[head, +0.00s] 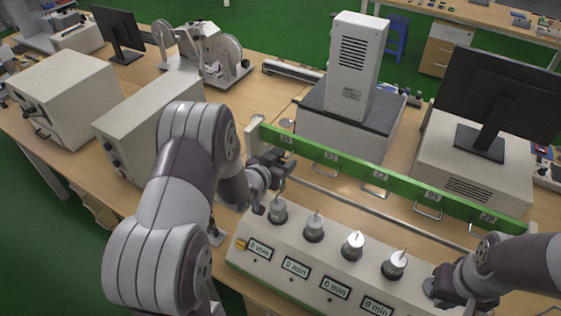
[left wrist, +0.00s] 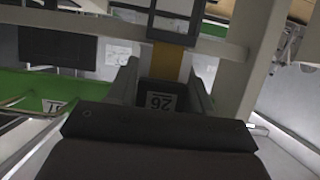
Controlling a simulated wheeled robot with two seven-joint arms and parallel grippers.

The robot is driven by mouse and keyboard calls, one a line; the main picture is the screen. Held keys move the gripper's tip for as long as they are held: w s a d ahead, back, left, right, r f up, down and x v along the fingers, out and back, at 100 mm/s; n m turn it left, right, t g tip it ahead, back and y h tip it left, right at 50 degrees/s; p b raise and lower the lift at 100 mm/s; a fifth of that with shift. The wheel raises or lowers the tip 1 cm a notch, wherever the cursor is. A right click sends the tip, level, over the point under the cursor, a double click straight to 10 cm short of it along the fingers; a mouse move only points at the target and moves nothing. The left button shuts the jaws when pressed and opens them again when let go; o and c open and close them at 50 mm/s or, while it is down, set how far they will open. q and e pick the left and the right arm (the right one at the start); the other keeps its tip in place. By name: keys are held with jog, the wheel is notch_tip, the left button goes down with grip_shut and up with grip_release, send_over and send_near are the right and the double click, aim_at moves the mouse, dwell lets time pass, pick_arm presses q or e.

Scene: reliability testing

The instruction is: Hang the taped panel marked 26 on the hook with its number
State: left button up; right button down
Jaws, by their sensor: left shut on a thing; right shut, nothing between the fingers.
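My left gripper (head: 270,188) is near the left end of the green hook rail (head: 350,170), above the timer box. In the left wrist view its fingers (left wrist: 163,92) are shut on a dark piece with a white label 26 (left wrist: 160,101), upside down in the picture. A yellow strip (left wrist: 167,63) and a dark-framed pale rectangle (left wrist: 172,14) lie beyond it; I cannot tell if they belong to the panel. I cannot make out the panel in the head view. The rail carries several numbered tags and wire hooks (head: 375,192); the numbers are too small to read surely. My right gripper (head: 438,287) is shut and empty.
The sloped timer box (head: 320,262) with several knobs and "0 min" displays stands in front of the rail. Behind are a tall white instrument (head: 353,65), a monitor (head: 500,95) and a reel device (head: 203,55). Beige boxes (head: 65,90) stand at left. A metal bar runs in front of the rail.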

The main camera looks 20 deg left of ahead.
pick_arm(q)
jog(key=shift+f, duration=0.25)
jog(key=o, duration=1.2)
jog(key=b+v, duration=0.3)
jog(key=v, duration=1)
jog(key=s+a+f+n+g+y, duration=0.2)
jog(key=s+a+f+g+y, duration=0.15)
jog(key=s+f+g, duration=0.3)
jog(key=s+d+g+h+b, duration=0.1)
jog(key=s+d+g+b, duration=0.2)
jog(key=d, duration=0.7)
jog(key=s+f+g, duration=0.1)
jog(key=s+g, duration=0.1)
jog(key=shift+s+d+m+h+b, duration=0.3)
jog(key=shift+s+d+h, duration=0.05)
jog(key=shift+s+d, duration=0.05)
